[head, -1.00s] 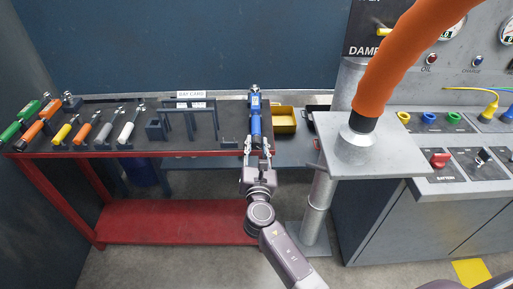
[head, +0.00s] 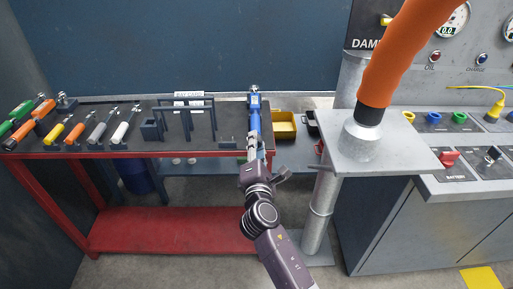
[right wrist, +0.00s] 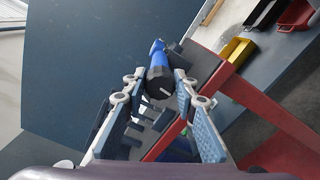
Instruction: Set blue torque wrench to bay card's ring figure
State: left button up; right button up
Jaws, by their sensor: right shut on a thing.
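The blue torque wrench (head: 254,122) lies at the right end of the red bench, pointing away from me, with its metal head at the far end. My right gripper (head: 257,153) is shut on the near end of its handle. In the right wrist view, the wrench (right wrist: 159,70) shows its dark round end cap facing me, with a pale mark, between the two fingers of the gripper (right wrist: 160,100). Any scale on the wrench is too small to read. My left gripper is out of view.
Green, orange, yellow and grey-white tools lie at the left of the bench (head: 180,155). Dark frames (head: 190,122) stand before the card. A yellow bin (head: 283,125) is right of the wrench. A metal post with a plate (head: 375,150) and orange hose (head: 405,55) stands further right.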

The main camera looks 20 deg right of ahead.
jog(key=shift+f+m+b, duration=0.1)
jog(key=shift+m+b, duration=0.2)
jog(key=shift+m, duration=0.3)
jog(key=o, duration=1.2)
jog(key=shift+c, duration=0.2)
jog(key=shift+s, duration=0.1)
jog(key=v, duration=1.2)
